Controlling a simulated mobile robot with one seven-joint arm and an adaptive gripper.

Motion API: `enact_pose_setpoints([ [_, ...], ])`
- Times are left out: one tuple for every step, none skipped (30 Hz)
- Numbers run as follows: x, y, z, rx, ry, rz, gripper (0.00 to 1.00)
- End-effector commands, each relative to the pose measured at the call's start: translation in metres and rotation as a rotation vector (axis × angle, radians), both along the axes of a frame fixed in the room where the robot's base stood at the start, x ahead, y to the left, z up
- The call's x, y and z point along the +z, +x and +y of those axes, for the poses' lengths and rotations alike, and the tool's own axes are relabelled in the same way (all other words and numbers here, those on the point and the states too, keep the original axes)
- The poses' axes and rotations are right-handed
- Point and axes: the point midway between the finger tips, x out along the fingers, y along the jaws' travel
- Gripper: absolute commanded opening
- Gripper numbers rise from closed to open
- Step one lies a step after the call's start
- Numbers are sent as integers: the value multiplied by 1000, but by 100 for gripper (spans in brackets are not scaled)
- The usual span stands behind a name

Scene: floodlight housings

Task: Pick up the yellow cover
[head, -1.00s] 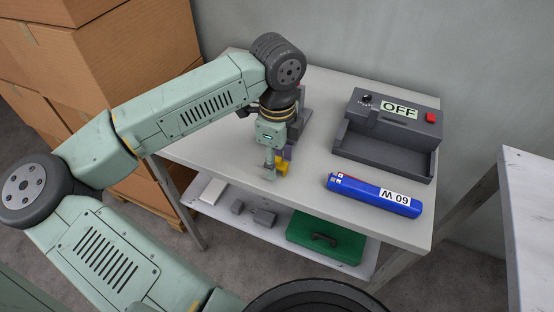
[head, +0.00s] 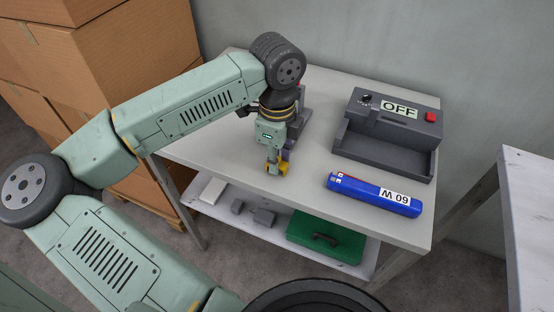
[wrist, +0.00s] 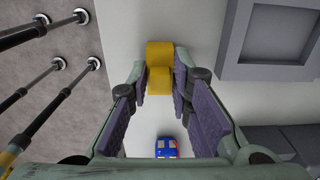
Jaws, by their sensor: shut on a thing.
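The yellow cover (wrist: 159,55) is a small blocky yellow piece between the tips of my gripper (wrist: 160,82) in the wrist view. Both fingers touch its sides, and the gripper is shut on it.
A grey box marked OFF (head: 392,150) with a red button stands at the back right of the table (head: 300,196). A blue bar marked W 09 (head: 374,194) lies in front of it. A green case (head: 326,238) is on the lower shelf. Cardboard boxes (head: 95,60) stand left.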

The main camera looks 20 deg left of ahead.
Motion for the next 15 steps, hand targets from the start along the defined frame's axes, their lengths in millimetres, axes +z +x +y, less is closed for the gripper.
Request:
enact_pose_setpoints([
  [1,0,0,0,1,0,5],
  [1,0,0,0,1,-1,5],
  [3,0,1,1,2,-1,5],
  [4,0,1,1,2,-1,5],
  [6,0,1,1,2,-1,5],
  [10,1,1,1,3,-2,5],
  [12,1,1,1,3,-2,5],
  [15,1,1,1,3,-1,5],
  [20,1,1,1,5,-1,5],
  [24,1,1,1,5,-2,5],
  [28,1,1,1,5,-1,5],
  [35,1,1,1,5,-3,5],
  [33,-8,0,1,3,-1,5],
  [33,-14,-1,1,3,-1,5],
  [34,-23,-4,1,3,-1,5],
])
